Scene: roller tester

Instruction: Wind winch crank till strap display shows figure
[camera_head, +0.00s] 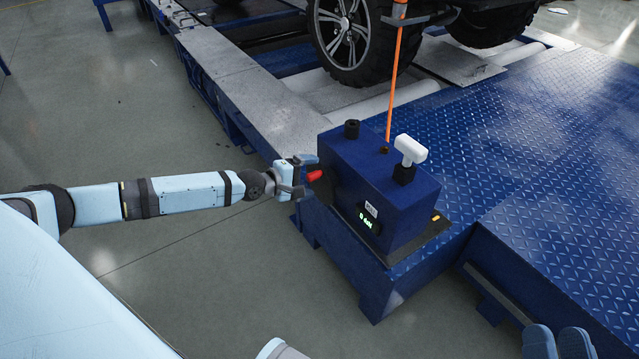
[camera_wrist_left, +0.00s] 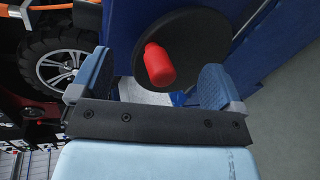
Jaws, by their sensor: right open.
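The winch (camera_head: 395,200) is a dark blue box on the corner of the blue platform. Its crank is a black disc (camera_wrist_left: 195,50) with a red handle (camera_wrist_left: 159,64) on the box's left side; the red handle also shows in the head view (camera_head: 315,175). My left gripper (camera_head: 303,172) is at the handle; in the left wrist view its blue fingers (camera_wrist_left: 155,85) are spread, with the handle between and apart from them. The small green display (camera_head: 366,219) is lit on the front; its figure is too small to read surely. My right gripper (camera_head: 557,343) is at the bottom right edge, open and empty.
An orange strap (camera_head: 394,85) runs up from the winch top to the vehicle. The vehicle wheel (camera_head: 350,35) sits behind on rollers. The floor at left is clear.

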